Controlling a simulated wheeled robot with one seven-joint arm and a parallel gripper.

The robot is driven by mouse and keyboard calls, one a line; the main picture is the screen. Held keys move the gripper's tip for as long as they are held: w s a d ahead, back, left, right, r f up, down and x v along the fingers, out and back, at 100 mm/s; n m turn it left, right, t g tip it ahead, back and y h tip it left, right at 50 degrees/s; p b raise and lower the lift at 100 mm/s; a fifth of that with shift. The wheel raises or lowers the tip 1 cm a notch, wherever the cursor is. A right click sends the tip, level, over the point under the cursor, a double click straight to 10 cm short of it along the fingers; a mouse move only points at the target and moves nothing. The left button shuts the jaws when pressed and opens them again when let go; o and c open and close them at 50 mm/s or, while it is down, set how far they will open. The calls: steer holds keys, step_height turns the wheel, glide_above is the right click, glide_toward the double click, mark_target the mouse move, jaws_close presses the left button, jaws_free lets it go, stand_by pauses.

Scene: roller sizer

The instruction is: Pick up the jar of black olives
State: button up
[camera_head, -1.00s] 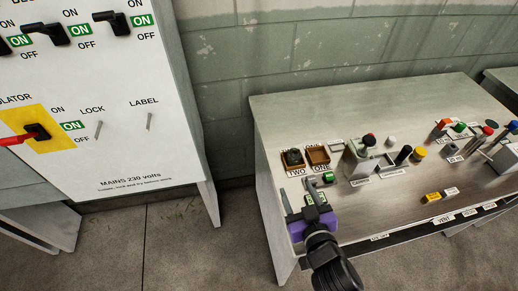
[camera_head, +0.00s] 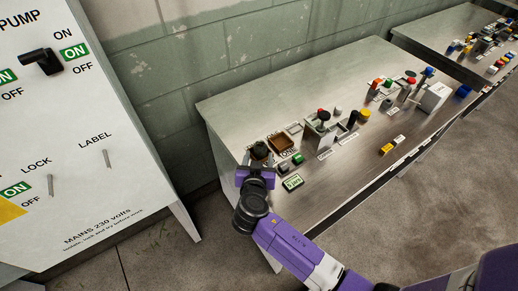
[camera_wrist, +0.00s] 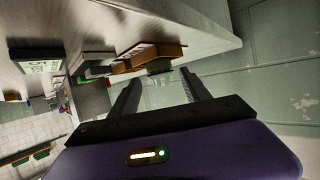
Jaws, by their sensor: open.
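A small dark round item (camera_head: 260,149), which looks like the jar of black olives, sits in the left brown tray on the near left of the steel table. It is too small to read. My gripper (camera_head: 256,168) is right at the near side of it, over the table's left end. In the wrist view my gripper (camera_wrist: 160,78) has its two fingers spread apart.
A second brown tray (camera_head: 281,142) stands just right of the first. A pale block with a black knob (camera_head: 322,127) stands farther right. The table's back left is clear.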

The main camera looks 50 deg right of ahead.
mark_target(260, 151)
steer(key=shift+p+x, duration=0.65)
steer(key=shift+x, duration=1.65)
steer(key=shift+c, duration=0.4)
steer(key=c, duration=1.1)
jaws_close()
steer(key=shift+r, duration=0.15)
